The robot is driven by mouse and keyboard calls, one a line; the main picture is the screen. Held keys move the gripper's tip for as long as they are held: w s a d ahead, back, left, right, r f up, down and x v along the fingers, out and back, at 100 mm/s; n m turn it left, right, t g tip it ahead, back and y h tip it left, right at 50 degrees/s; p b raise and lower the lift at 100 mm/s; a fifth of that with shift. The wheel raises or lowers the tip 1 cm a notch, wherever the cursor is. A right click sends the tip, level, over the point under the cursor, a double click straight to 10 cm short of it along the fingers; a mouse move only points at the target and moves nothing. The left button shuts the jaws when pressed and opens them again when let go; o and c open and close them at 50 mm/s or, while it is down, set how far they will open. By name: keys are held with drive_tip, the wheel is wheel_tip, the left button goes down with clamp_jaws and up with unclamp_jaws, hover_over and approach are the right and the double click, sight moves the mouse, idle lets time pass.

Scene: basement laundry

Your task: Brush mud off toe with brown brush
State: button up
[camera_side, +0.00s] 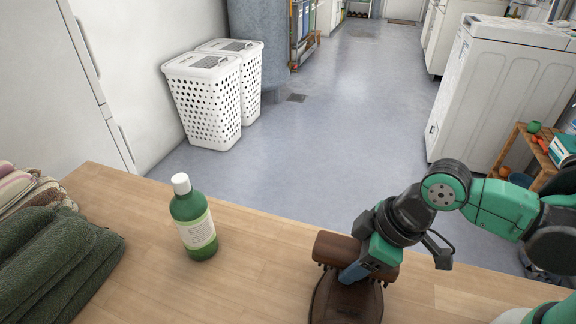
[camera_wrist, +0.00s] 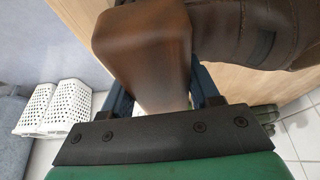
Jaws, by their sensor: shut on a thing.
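A brown wooden brush (camera_side: 333,245) with dark bristles along its underside is held near the front edge of the wooden table. My gripper (camera_side: 354,272) is shut on it; in the wrist view my gripper's blue fingers (camera_wrist: 163,92) sit on both sides of the brush block (camera_wrist: 148,45). A dark brown leather shoe (camera_side: 345,303) lies just below the brush in the side view, partly cut off by the frame edge. It also shows in the wrist view (camera_wrist: 235,25), beside the brush. I cannot tell whether the bristles touch it. No mud can be made out.
A green bottle (camera_side: 194,222) with a white cap stands upright left of the shoe on the table (camera_side: 255,275). Folded dark green towels (camera_side: 55,265) lie at far left. Table between bottle and brush is clear. White hampers (camera_side: 205,100) stand on the floor beyond.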

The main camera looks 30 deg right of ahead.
drive_tip(key=shift+s+d, duration=1.05)
drive_tip(key=shift+d, duration=0.2)
drive_tip(key=shift+s+r, duration=0.1)
drive_tip(key=shift+r, duration=3.85)
drive_tip(key=shift+f, duration=0.1)
